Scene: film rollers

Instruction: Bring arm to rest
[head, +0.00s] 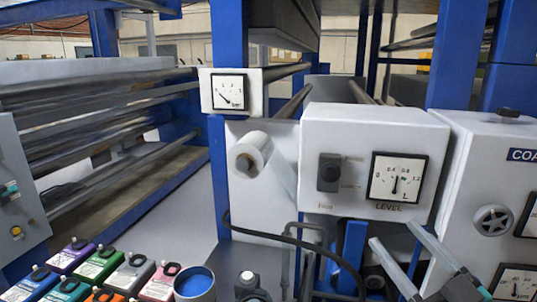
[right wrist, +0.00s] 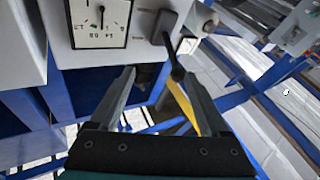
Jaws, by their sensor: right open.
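My right gripper (head: 394,232) is at the lower right of the head view, below the white LEVEL box (head: 315,205). Its two grey fingers are spread apart and point up toward the box. In the right wrist view the gripper (right wrist: 156,74) is open, with nothing held between the fingers. That view shows the box's gauge (right wrist: 100,22) upside down, beyond the fingertips. A black switch (right wrist: 163,26) stands near the right fingertip; I cannot tell whether they touch. It also shows in the head view (head: 329,172) on the box front. My left gripper is out of view.
A COA-labelled cabinet (head: 480,160) stands at the right, close to my right arm. A bar gauge (head: 230,92) and a white roll (head: 247,158) are left of the box. Several coloured cartridges (head: 97,263) and a blue-filled can (head: 194,284) are at lower left.

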